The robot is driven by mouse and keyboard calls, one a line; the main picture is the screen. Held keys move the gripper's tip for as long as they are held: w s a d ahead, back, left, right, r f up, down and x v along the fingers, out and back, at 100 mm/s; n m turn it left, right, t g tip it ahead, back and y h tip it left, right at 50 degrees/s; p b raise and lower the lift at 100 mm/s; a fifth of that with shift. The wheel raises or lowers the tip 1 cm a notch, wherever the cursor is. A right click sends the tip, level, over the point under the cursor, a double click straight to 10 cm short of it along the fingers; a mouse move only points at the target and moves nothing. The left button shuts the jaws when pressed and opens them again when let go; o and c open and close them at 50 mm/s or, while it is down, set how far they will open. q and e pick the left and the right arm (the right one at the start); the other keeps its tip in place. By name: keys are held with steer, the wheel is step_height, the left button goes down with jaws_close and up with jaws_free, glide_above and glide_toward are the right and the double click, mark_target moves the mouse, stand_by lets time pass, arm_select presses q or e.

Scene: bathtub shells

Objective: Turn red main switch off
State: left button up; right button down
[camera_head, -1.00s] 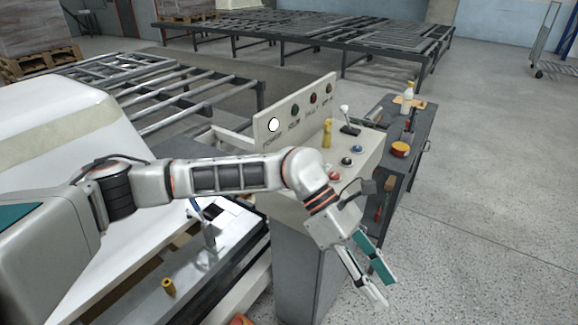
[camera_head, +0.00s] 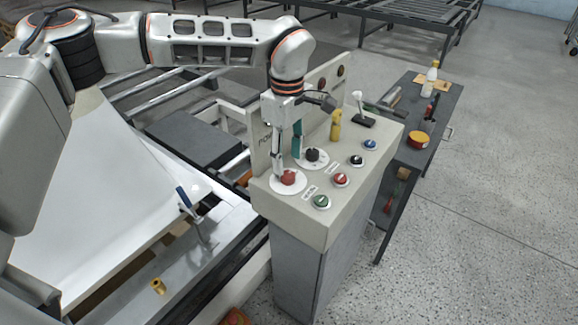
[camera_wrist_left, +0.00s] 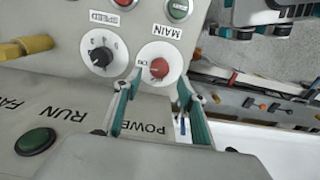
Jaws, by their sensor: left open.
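The red main switch (camera_head: 289,177) is a red knob on a white round plate at the near left corner of the sloped control panel (camera_head: 330,224). In the left wrist view the red knob (camera_wrist_left: 159,68) sits at the middle, with "ON" on its plate and a "MAIN" label beside it. My left gripper (camera_head: 288,160) points down at the knob and is open. In the left wrist view its fingertips (camera_wrist_left: 160,82) are to either side of the knob's plate; whether they touch the knob I cannot tell. My right gripper is not in view.
A black speed knob (camera_head: 312,155) is close behind the red one. Red (camera_head: 341,180), green (camera_head: 321,201) and other buttons, a yellow knob (camera_head: 336,125) and a joystick (camera_head: 361,108) share the panel. A dark side table (camera_head: 444,100) stands to the right.

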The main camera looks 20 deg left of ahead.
mark_target(288, 174)
arm_select(q)
step_height(288, 174, down, 4)
steer(key=shift+r, duration=0.15)
steer(key=shift+f, duration=0.45)
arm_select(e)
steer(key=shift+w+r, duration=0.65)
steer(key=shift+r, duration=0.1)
arm_select(q)
steer(key=c, duration=1.1)
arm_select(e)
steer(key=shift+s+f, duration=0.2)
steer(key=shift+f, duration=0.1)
